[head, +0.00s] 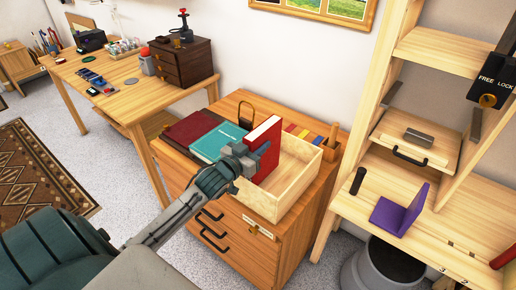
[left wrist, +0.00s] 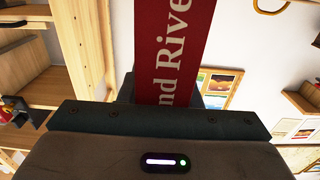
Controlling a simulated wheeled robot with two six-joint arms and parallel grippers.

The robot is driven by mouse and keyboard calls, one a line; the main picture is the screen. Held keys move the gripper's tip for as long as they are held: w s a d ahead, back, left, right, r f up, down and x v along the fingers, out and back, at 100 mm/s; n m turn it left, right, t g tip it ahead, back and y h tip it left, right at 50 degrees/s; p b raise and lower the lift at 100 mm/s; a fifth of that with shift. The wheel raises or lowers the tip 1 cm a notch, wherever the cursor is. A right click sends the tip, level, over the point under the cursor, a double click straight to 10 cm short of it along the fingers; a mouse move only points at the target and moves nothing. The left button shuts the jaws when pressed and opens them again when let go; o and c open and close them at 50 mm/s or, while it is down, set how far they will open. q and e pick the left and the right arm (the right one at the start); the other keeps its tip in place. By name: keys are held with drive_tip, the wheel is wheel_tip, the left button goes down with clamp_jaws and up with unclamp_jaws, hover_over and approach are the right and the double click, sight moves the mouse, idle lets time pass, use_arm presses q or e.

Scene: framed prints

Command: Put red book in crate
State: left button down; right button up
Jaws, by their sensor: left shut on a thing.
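The red book (head: 266,143) stands upright in my left gripper (head: 244,158), at the left side of the wooden crate. The gripper is shut on it. In the left wrist view the book's red spine (left wrist: 172,60) with white lettering rises from between the jaws. The open pale wooden crate (head: 268,203) sits on top of the drawer cabinet. The book is over or partly inside the crate's left part; its lower edge is hidden by the gripper, so I cannot tell whether it touches the crate floor. My right gripper is not in view.
A teal book (head: 213,142) and a dark red book (head: 188,128) lie on the cabinet left of the crate. A row of coloured strips (head: 303,133) lies behind the crate. A shelf unit (head: 370,120) with a purple bookend (head: 400,212) stands close on the right.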

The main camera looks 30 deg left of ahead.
use_arm(q)
drive_tip(key=shift+f, duration=0.7)
drive_tip(key=c, duration=1.1)
unclamp_jaws()
drive_tip(key=shift+o, duration=0.3)
drive_tip(key=shift+s, duration=0.1)
drive_tip(key=s, duration=0.4)
drive_tip(key=s+b, duration=0.1)
drive_tip(key=s, duration=0.2)
drive_tip(key=shift+a+f, duration=0.2)
drive_tip(key=shift+a, duration=0.05)
drive_tip(key=shift+s+a+r+b, duration=0.1)
drive_tip(key=shift+s+b, duration=0.35)
drive_tip(key=shift+s, duration=0.75)
drive_tip(key=shift+s+a+r+b, duration=0.1)
drive_tip(key=shift+s+b, duration=0.35)
drive_tip(key=shift+s, duration=0.75)
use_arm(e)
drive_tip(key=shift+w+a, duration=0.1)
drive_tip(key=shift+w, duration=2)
